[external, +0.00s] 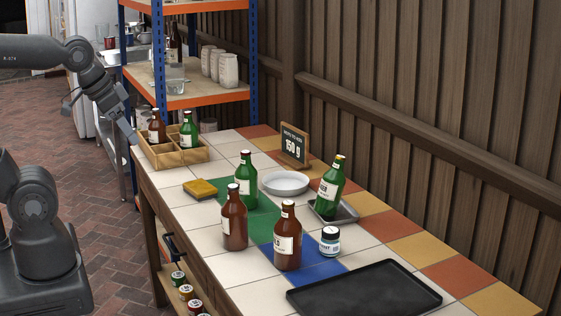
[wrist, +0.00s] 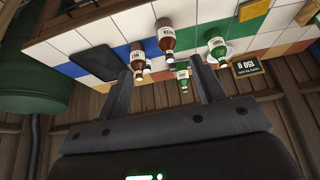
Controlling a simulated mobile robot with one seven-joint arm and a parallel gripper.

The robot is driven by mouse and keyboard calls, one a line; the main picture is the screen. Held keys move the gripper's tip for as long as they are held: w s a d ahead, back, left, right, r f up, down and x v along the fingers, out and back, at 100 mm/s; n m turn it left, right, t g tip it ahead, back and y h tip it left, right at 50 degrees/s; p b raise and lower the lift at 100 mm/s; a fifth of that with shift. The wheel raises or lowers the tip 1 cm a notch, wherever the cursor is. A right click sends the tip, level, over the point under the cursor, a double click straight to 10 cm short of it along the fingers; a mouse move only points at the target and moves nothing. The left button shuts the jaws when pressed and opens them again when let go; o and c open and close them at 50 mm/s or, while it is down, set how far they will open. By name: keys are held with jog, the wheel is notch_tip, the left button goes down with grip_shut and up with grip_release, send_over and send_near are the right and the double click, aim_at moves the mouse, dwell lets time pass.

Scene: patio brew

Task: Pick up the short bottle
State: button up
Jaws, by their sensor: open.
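Several stubby brown and green bottles stand on the tiled table; which one is the short bottle is not clear. A brown bottle (external: 235,222) stands left of another brown bottle (external: 288,240); a green bottle (external: 245,180) stands behind them. Another green bottle (external: 330,188) leans on a small grey tray (external: 347,212). A brown bottle (external: 157,128) and a green bottle (external: 188,130) stand in the wooden crate (external: 180,158). My gripper (external: 132,137) is open and empty beside the crate's left end. The wrist view shows its fingers (wrist: 165,85) apart, with table bottles beyond them.
A white plate (external: 286,182), a yellow sponge-like block (external: 200,189), a small jar (external: 330,241), a "150 g" sign (external: 294,146) and a black tray (external: 364,291) are on the table. A wooden wall (external: 430,110) runs behind; an orange-and-blue shelf (external: 205,96) stands at the far end.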

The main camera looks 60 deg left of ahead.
jog(key=o, duration=0.5)
jog(key=n+g+y, duration=0.1)
send_over(324, 185)
jog(key=s, duration=0.4)
notch_tip(324, 185, down, 18)
jog(key=x, duration=0.6)
jog(key=shift+w, duration=0.2)
jog(key=shift+d+x, duration=0.2)
jog(key=shift+x, duration=2.4)
